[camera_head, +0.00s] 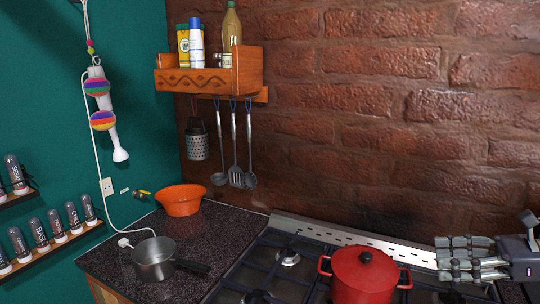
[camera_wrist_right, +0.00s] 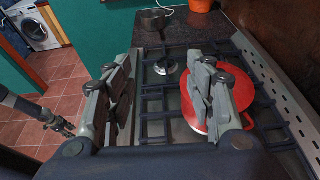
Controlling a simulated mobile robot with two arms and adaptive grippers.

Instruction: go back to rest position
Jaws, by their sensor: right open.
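My right gripper (camera_head: 443,259) is at the right edge of the head view, beside the red pot on the stove. Its grey fingers are apart and nothing is between them. In the right wrist view its two fingers (camera_wrist_right: 163,78) stand wide apart above the stove, and the right one covers part of the red pot. My left gripper (camera_wrist_right: 62,126) shows small at the left of the right wrist view, over the tiled floor. Its jaws are too small to judge. It is not in the head view.
A red lidded pot (camera_head: 363,274) stands on the black stove grate (camera_head: 290,258). A steel saucepan (camera_head: 154,260) and an orange bowl (camera_head: 181,199) stand on the dark counter (camera_head: 225,229). Utensils (camera_head: 235,150) hang under a wooden shelf (camera_head: 195,81). Spice jars (camera_head: 57,226) line the left wall.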

